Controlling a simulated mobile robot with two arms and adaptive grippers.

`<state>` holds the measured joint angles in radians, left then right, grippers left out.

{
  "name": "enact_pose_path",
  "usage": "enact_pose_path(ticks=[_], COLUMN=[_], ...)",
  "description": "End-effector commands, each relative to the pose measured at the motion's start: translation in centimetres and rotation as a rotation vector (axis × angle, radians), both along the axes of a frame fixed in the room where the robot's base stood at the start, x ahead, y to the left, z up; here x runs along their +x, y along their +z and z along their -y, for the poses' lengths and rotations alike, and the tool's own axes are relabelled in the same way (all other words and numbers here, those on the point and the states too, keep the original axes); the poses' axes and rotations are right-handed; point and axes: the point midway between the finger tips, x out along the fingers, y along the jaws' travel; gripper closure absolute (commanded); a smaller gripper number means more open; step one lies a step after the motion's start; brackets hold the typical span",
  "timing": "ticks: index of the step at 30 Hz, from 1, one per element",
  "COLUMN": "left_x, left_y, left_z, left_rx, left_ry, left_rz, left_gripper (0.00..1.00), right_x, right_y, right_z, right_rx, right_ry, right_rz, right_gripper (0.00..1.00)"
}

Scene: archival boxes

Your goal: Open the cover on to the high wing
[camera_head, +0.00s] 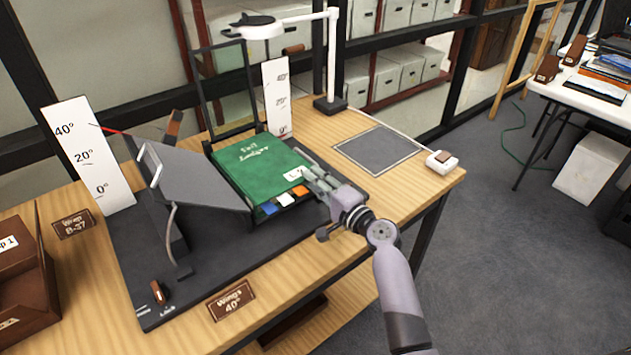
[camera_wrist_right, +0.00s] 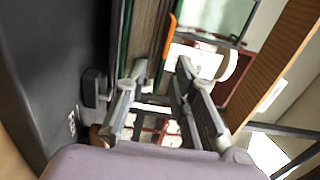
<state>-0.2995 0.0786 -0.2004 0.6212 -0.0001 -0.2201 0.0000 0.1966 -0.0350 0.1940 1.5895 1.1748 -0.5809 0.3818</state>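A green book (camera_head: 262,165) with white lettering lies closed on the dark cradle, with blue, white and orange tabs along its front edge. The high wing (camera_head: 195,180) is a grey panel tilted up to the left of the book; its surface is bare. My right gripper (camera_head: 312,180) is at the front right corner of the book. In the right wrist view my right gripper (camera_wrist_right: 158,85) has its fingers spread, with the page edges (camera_wrist_right: 152,40) and an orange tab (camera_wrist_right: 168,35) just beyond them. I cannot tell whether a finger touches the cover. My left gripper is out of view.
A white angle scale (camera_head: 88,155) stands left of the wing and another (camera_head: 277,95) behind the book. A white lamp (camera_head: 332,60) and a black upright frame (camera_head: 225,85) stand behind. A grey mat (camera_head: 377,150) lies bare to the right, beside a small white device (camera_head: 442,161).

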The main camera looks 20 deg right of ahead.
Motion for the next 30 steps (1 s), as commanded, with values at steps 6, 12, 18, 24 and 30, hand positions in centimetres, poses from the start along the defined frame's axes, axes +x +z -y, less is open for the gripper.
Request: enact_pose_path(ticks=[6, 12, 18, 24, 30], left_x=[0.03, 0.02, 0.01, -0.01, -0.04], left_y=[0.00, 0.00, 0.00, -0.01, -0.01], left_z=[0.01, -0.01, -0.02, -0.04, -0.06], left_rx=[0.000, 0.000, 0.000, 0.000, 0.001], left_ry=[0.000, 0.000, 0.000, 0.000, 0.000], left_rz=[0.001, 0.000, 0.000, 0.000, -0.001], left_gripper=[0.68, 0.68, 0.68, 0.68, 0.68], right_x=[-0.03, -0.04, -0.05, -0.06, -0.07], right_y=[-0.01, -0.02, -0.05, -0.08, -0.11], right_z=[0.01, 0.01, 0.02, 0.02, 0.02], right_rx=[0.000, 0.000, 0.000, 0.000, -0.001], right_ry=[0.000, 0.000, 0.000, 0.000, 0.000], right_rz=[0.000, 0.000, -0.001, -0.001, -0.002], right_gripper=[0.89, 1.00, 1.00, 1.00, 1.00])
